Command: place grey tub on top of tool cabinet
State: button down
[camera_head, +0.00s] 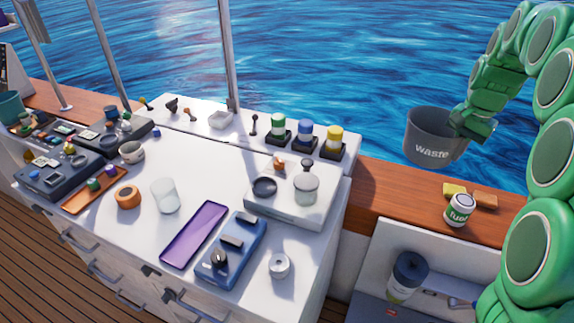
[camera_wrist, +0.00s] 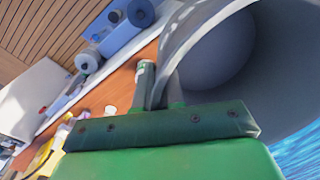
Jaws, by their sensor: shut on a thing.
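The grey tub (camera_head: 424,134), marked "WASTE", is held up roughly upright above the wooden ledge on the right side of the head view. My gripper (camera_head: 463,128) is shut on the tub's right-hand rim. In the wrist view the fingers (camera_wrist: 158,88) pinch the wall of the tub (camera_wrist: 222,62), and its inside looks empty. The tool cabinet, which I take to be the white unit with drawers, has a white top (camera_head: 218,178) left of the tub. The tub is clear of the cabinet.
The cabinet top carries a purple tray (camera_head: 194,233), a blue case (camera_head: 232,250), a clear cup (camera_head: 165,195) and a raised white block (camera_head: 290,202). Bare patches lie between them. Green, blue and yellow-capped jars line its back. A "fuel" can (camera_head: 459,210) stands on the ledge.

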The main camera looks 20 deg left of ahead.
jog(key=s+a, duration=0.3)
jog(key=a, duration=1)
jog(key=s+a, duration=0.2)
jog(key=a, duration=1.1)
jog(key=s+a, duration=0.8)
jog(key=a, duration=0.3)
jog(key=s+a, duration=0.7)
jog(key=a, duration=0.3)
jog(key=shift+w+a+f, duration=1.55)
jog(key=shift+a+f, duration=0.2)
jog(key=shift+f, duration=0.75)
jog(key=shift+w+a+f, duration=1.55)
jog(key=shift+a+f, duration=0.2)
jog(key=shift+f, duration=0.7)
jog(key=shift+w+a+f, duration=1.55)
jog(key=shift+a+f, duration=0.2)
jog(key=shift+f, duration=2.3)
jog(key=shift+f, duration=0.1)
